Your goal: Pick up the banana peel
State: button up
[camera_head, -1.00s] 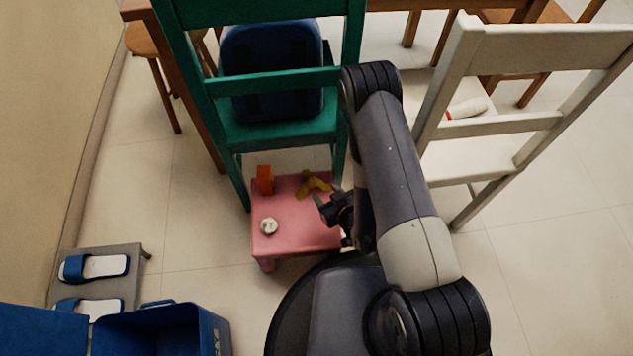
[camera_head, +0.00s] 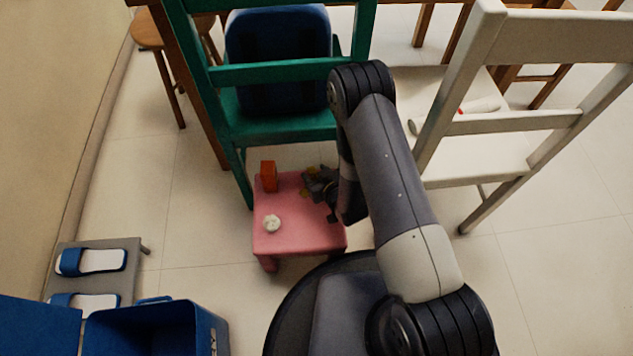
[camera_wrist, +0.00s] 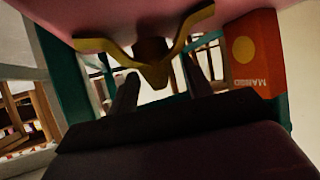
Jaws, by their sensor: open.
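The yellow-brown banana peel (camera_head: 309,173) lies on the back right part of the small pink stool (camera_head: 285,238). In the head view my gripper (camera_head: 318,186) covers most of it. In the wrist view, which looks upside down, the banana peel (camera_wrist: 153,73) shows its spread strips and a darker middle against the pink stool top (camera_wrist: 120,12). My gripper (camera_wrist: 160,88) is open, its two dark fingers apart with the peel's middle showing ahead between them. I cannot tell whether the fingers touch the peel.
An orange mango carton (camera_head: 269,177) stands left of the peel on the stool; it also shows in the wrist view (camera_wrist: 255,55). A small white round thing (camera_head: 271,223) sits nearer. A green chair (camera_head: 270,128) stands close behind, a white chair (camera_head: 480,160) right. A blue bin (camera_head: 155,330) is front left.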

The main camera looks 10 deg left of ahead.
jog(key=shift+c, duration=0.6)
grip_shut()
jog(key=shift+r, duration=0.1)
